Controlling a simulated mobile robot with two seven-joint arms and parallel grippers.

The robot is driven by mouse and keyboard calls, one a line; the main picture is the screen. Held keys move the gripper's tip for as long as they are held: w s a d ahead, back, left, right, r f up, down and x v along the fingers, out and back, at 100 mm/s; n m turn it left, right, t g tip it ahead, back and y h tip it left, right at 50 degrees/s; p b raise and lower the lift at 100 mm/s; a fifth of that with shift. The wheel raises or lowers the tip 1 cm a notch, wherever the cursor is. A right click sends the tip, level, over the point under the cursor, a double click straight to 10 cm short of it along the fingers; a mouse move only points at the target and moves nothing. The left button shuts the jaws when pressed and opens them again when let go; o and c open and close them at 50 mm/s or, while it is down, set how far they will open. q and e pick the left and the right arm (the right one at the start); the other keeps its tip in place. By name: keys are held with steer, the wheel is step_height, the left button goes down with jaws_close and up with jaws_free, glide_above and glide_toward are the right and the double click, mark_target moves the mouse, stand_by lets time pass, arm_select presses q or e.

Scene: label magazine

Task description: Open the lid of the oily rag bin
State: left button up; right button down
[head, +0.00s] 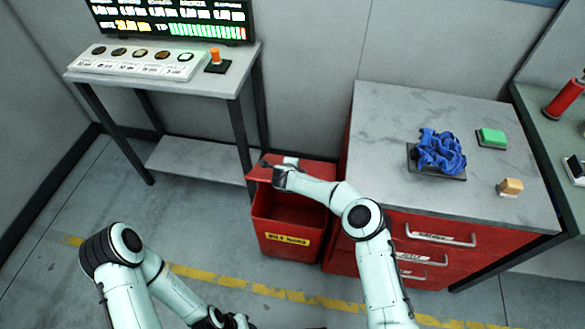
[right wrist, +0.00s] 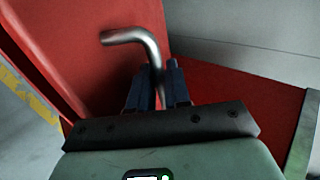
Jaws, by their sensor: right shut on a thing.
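The red oily rag bin (head: 265,235) stands on the floor left of the drawer cabinet, with a yellow label on its front. Its red lid (head: 320,172) is raised at the back, and the bin's dark inside shows. My right gripper (head: 266,164) is at the lid's left part; the arm crosses in front of the lid. In the right wrist view my right gripper (right wrist: 158,80) is shut on a bent metal handle (right wrist: 130,37), with red surfaces around it. My left arm is low at the left; its fingers are not seen.
A red drawer cabinet (head: 440,224) stands close right of the bin, with a blue rag (head: 440,151) on its grey top. A table (head: 238,75) with a button panel (head: 140,62) stands behind left. Floor in front of the bin is clear.

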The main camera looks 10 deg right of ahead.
stand_by(0.3)
steer(key=c, duration=1.3)
jaws_free()
steer(key=b+v, duration=0.1)
steer(key=v, duration=1.2)
steer(key=shift+s+r, duration=0.15)
steer(key=shift+a, duration=0.1)
